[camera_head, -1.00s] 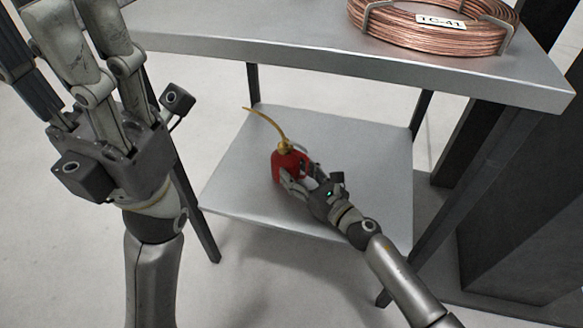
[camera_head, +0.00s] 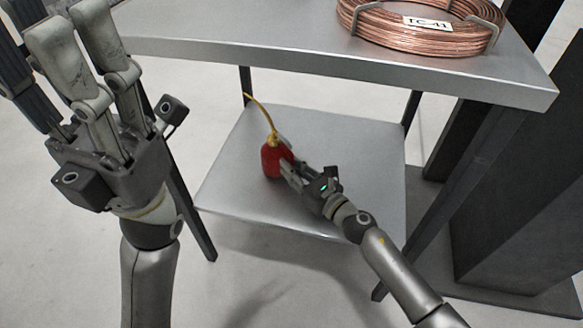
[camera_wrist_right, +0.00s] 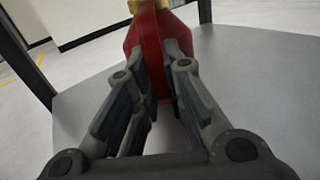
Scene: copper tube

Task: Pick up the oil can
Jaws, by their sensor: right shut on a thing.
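The red oil can (camera_head: 272,162) with a brass top and a long thin curved spout is upright at the lower shelf (camera_head: 235,195) of the steel table. I cannot tell whether its base touches the shelf. My right gripper (camera_head: 286,167) is shut on the can from its right side. In the right wrist view the can (camera_wrist_right: 148,50) sits between the fingers of the gripper (camera_wrist_right: 160,75), its yellow top cut by the frame edge. My left gripper (camera_head: 85,60) is raised at the left, fingers extended and apart, empty, away from the can.
The table top (camera_head: 230,45) overhangs the shelf and carries a copper tube coil (camera_head: 420,30) labelled TC-41. Table legs (camera_head: 190,210) stand at the corners. Dark panels (camera_head: 510,190) stand at the right. The shelf around the can is bare.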

